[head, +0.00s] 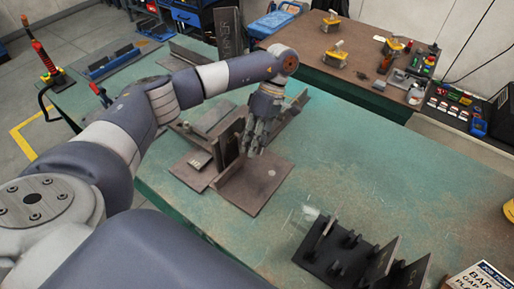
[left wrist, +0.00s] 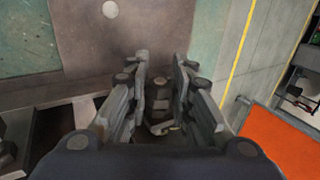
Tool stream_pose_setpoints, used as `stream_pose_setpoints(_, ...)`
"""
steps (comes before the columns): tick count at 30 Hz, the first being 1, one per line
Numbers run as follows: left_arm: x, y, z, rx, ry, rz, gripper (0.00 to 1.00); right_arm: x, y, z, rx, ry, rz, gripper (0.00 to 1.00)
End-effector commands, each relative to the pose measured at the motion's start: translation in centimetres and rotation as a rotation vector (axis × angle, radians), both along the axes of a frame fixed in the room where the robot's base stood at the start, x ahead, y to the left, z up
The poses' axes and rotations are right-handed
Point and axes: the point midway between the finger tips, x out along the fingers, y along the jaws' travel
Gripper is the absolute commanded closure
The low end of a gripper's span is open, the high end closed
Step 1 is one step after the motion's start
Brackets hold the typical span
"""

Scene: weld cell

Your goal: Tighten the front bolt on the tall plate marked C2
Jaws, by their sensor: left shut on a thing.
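My left gripper (head: 257,140) points down over the steel assembly in the middle of the green table, close against the right side of an upright brown plate (head: 232,150). This plate stands on a flat brown base plate (head: 262,190). I cannot read a C2 mark on it. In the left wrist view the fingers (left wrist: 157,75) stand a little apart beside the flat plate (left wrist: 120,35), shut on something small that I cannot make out. The front bolt cannot be told apart; the fingers may hide it. My right gripper is out of view.
A dark fixture with upright plates (head: 345,250) stands at the front right. A long angle piece (head: 290,118) lies behind the gripper. A dark marked plate (head: 229,35) stands at the back. A brown table (head: 345,35) holds yellow clamps.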

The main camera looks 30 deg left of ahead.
Motion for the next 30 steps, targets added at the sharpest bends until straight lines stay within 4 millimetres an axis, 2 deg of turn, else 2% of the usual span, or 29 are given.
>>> stream_pose_setpoints(1, 0.0, 0.0, 0.3, 0.001, 0.012, 0.001, 0.87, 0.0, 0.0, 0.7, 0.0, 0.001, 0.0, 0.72)
stream_pose_setpoints(19, 0.0, -0.2, 0.2, 0.014, 0.187, -0.002, 0.87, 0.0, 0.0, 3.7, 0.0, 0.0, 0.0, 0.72)
stream_pose_setpoints(30, 0.1, 0.0, 0.1, 0.017, 0.224, 0.001, 0.87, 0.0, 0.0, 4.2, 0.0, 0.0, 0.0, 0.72)
